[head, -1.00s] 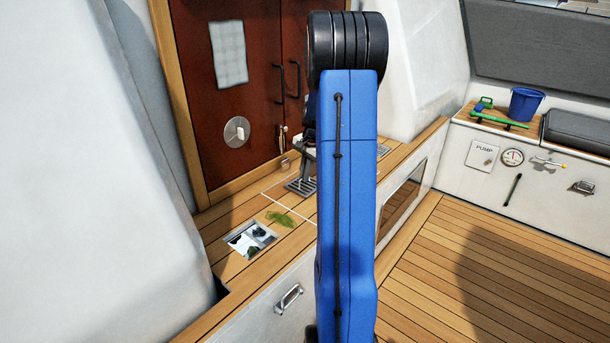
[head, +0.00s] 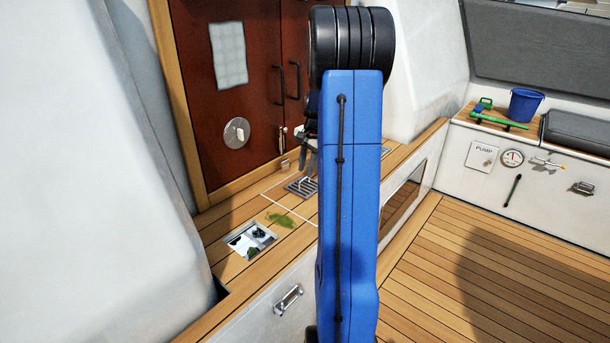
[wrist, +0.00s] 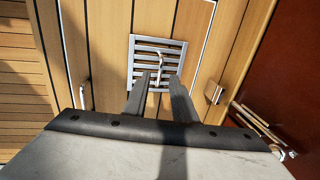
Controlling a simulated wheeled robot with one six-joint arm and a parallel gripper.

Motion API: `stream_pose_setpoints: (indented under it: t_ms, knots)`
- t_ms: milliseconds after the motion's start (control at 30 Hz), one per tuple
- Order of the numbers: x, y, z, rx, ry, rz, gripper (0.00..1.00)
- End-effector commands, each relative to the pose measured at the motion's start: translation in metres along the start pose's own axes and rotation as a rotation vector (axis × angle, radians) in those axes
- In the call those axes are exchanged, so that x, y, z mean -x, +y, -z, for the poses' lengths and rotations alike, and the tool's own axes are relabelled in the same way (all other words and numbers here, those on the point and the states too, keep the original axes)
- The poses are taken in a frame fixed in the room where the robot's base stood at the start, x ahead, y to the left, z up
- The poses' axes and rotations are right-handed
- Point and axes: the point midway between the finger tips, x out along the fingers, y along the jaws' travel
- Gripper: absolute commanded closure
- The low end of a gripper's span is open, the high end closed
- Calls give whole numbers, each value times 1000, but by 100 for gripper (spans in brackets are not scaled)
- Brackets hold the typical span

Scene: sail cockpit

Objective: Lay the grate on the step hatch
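The grate (head: 301,187) is a square slotted metal plate lying flat on the teak step. It lies inside a thin white outline that marks the step hatch (head: 283,197). In the wrist view the grate (wrist: 143,45) shows whole except where my fingers cover its near edge, with a small upright handle in its middle. My gripper (wrist: 161,77) is open and empty above the grate, its two dark fingers apart on either side of the handle in the picture. In the head view my blue arm hides part of the hatch and most of the gripper.
A brown door (head: 225,110) stands behind. A blue bucket (head: 525,105) stands on the far right bench. The cockpit floor (head: 470,270) is clear.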

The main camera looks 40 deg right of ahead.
Motion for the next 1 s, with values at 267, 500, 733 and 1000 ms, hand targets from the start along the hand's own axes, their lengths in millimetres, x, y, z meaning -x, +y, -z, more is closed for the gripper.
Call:
stream_pose_setpoints:
  t_ms: [267,500,733,1000]
  knots:
    - [53,0,1,-1,2,2,76]
    - [77,0,1,0,1,1,76]
    - [95,-4,-34,80,9,6,76]
    - [132,3,-149,361,39,24,76]
